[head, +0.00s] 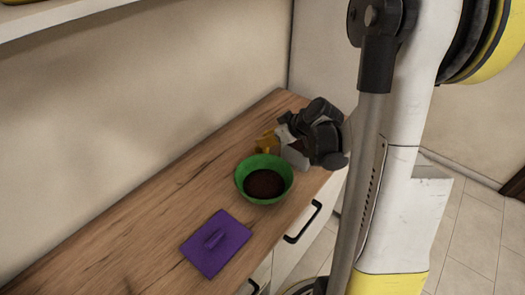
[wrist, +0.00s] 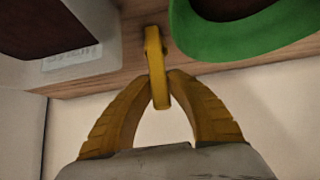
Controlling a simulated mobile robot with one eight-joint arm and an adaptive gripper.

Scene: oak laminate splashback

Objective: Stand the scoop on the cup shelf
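A yellow piece, which looks like the scoop (wrist: 154,60), stands between the fingertips of my gripper (wrist: 158,82) in the wrist view. Both ridged yellow fingers close in on it from either side and appear to touch it. Its far end lies over the wooden counter edge; its full shape is not clear. In the head view my gripper (head: 268,142) is at the counter's far end, just behind the green bowl, and the scoop cannot be told from the yellow fingers. A pale shelf (head: 70,19), possibly the cup shelf, runs along the wall at the upper left.
A green bowl (head: 242,184) with dark brown contents stands on the wooden counter (head: 140,225), also visible in the wrist view (wrist: 200,40). A purple lid-like square (head: 231,238) lies nearer. A pale box (wrist: 75,62) with a dark top is beside the scoop. The counter's left part is clear.

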